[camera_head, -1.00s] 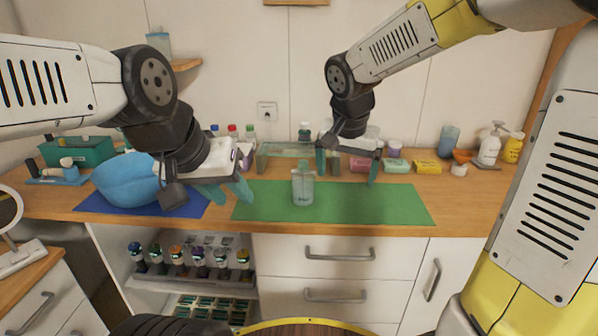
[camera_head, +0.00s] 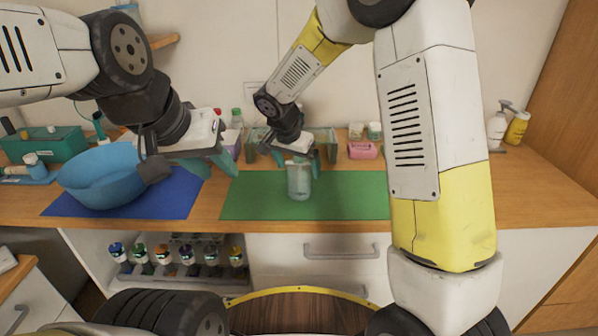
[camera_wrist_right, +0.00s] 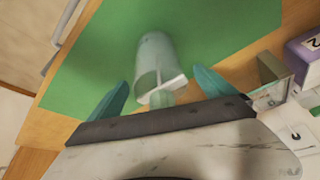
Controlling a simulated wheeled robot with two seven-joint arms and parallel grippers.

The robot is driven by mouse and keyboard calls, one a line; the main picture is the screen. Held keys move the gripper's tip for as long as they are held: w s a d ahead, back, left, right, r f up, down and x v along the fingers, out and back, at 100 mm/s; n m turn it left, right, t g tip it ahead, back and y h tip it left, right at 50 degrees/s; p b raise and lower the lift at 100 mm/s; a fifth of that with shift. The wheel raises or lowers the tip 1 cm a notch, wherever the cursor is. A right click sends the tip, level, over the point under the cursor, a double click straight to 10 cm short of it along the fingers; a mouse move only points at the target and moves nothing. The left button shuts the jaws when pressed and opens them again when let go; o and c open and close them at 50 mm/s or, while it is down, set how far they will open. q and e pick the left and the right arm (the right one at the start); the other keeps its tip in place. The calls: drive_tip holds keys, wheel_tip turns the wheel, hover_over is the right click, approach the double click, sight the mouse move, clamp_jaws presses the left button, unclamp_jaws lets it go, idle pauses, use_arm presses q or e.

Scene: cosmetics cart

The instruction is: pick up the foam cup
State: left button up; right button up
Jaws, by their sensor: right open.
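The foam cup (camera_head: 299,184) is a pale, translucent grey-green container upright on the green mat (camera_head: 345,205). My right gripper (camera_head: 297,161) is open, with its teal fingers apart just above and behind the cup. In the right wrist view the cup (camera_wrist_right: 153,52) lies between and ahead of the two fingers (camera_wrist_right: 160,95), its white-edged end toward me. No grip on it shows. My left gripper (camera_head: 215,165) hangs over the right edge of the blue mat (camera_head: 165,198), beside the blue bowl (camera_head: 90,190); its finger gap is unclear.
A glass-like box (camera_head: 325,140) stands behind the green mat, with a pink item (camera_head: 362,150) to its right. Bottles stand near the wall. A purple-white box (camera_wrist_right: 305,45) is near the right finger side. My right arm hides much of the counter's right part.

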drive_tip(key=shift+x, duration=1.1)
drive_tip(key=c, duration=1.7)
drive_tip(key=shift+r, duration=0.2)
